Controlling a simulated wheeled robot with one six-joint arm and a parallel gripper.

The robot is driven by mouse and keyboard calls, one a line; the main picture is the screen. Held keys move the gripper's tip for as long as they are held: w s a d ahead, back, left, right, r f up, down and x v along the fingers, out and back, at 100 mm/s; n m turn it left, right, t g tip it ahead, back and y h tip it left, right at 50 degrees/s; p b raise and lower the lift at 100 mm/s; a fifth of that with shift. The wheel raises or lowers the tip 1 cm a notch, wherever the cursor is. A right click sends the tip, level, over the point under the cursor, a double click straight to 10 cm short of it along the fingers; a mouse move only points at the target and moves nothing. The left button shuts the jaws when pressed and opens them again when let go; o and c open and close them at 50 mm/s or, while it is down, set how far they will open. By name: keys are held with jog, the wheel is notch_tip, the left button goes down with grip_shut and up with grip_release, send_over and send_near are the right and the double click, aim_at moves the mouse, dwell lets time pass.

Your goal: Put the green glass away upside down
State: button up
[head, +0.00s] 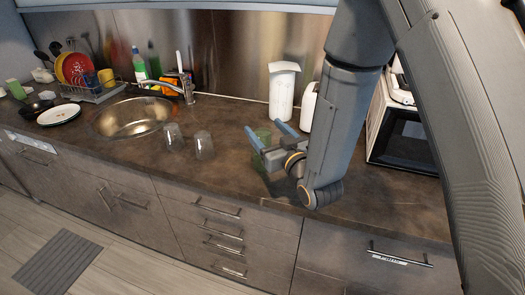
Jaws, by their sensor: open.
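A green glass (263,134) stands on the dark countertop, right of the middle of the head view. My gripper (265,128) is open and level, low over the counter, with its two blue-grey fingers on either side of the glass. The fingers and wrist partly hide the glass, so I cannot tell which way up it is or whether a finger touches it. Two clear glasses, one at the left (173,137) and one at the right (204,145), stand on the counter to the left of my gripper.
A sink (134,116) and a dish rack (95,92) with plates are at the left. A white canister (283,92) stands behind my gripper. A microwave (402,140) is right of my arm. Drawers (222,232) line the counter front.

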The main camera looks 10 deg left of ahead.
aim_at(257, 134)
notch_tip(257, 134, down, 8)
jog(key=w+b, duration=0.2)
jog(key=b, duration=0.6)
jog(key=p+x, duration=0.3)
jog(key=x, duration=0.3)
jog(key=shift+w+a+r, duration=0.1)
jog(key=shift+w+a, duration=0.05)
jog(key=shift+w, duration=0.1)
jog(key=shift+w+a+p, duration=0.3)
jog(key=shift+w+a, duration=0.1)
jog(key=shift+w, duration=0.15)
jog(key=c, duration=1.2)
jog(key=shift+c, duration=0.7)
